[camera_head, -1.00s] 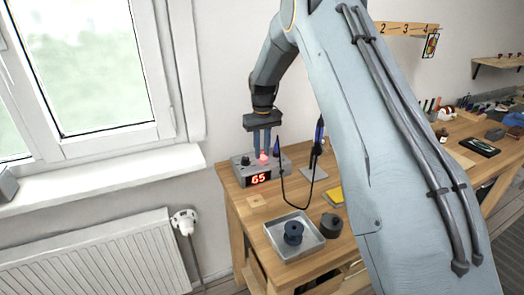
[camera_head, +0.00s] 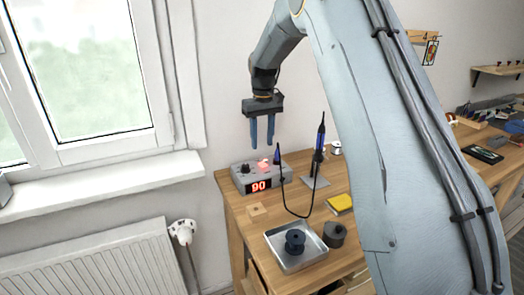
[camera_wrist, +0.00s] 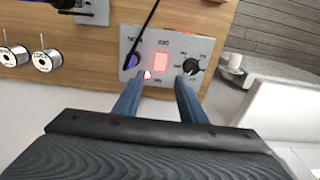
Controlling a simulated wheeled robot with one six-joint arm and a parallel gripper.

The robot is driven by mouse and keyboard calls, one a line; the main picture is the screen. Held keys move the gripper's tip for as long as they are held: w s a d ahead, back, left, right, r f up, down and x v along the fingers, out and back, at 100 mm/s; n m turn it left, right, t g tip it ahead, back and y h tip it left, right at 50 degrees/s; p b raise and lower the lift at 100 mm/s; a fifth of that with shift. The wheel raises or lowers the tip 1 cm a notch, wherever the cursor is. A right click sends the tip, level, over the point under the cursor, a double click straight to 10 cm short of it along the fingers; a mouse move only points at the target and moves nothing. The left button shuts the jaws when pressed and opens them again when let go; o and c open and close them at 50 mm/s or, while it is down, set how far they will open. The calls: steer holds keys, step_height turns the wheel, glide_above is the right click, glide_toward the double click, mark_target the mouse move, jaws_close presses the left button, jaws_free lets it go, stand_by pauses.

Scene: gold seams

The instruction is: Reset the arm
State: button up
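My gripper (camera_head: 262,131) hangs above the soldering station in the head view, its two blue fingers pointing down and apart, with nothing between them. In the wrist view the gripper (camera_wrist: 157,92) also shows its fingers spread, over the near edge of the station's panel. The grey soldering station (camera_head: 242,175) sits at the bench's left end, with a red display reading 90 and a lit red switch (camera_wrist: 161,61). Its black knob (camera_wrist: 191,66) shows in the wrist view. My arm rises across the right half of the head view.
A metal tray (camera_head: 275,240) holding a dark spool stands at the bench's front, next to a dark round pot (camera_head: 334,233). A soldering iron (camera_head: 320,145) stands upright in its holder, its cable looping to the station. A yellow sponge (camera_head: 340,203) lies nearby. The window sill (camera_head: 100,180) is left.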

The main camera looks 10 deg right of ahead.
steer(key=shift+r, duration=0.25)
steer(key=shift+s, duration=0.1)
steer(key=s+f+m, duration=0.1)
steer(key=s+f, duration=0.2)
steer(key=s, duration=1.5)
steer(key=s+f+m, duration=0.1)
steer(key=s+f, duration=0.1)
steer(key=s, duration=1.6)
steer(key=shift+s+f+t, duration=0.3)
steer(key=shift+s+f, duration=0.1)
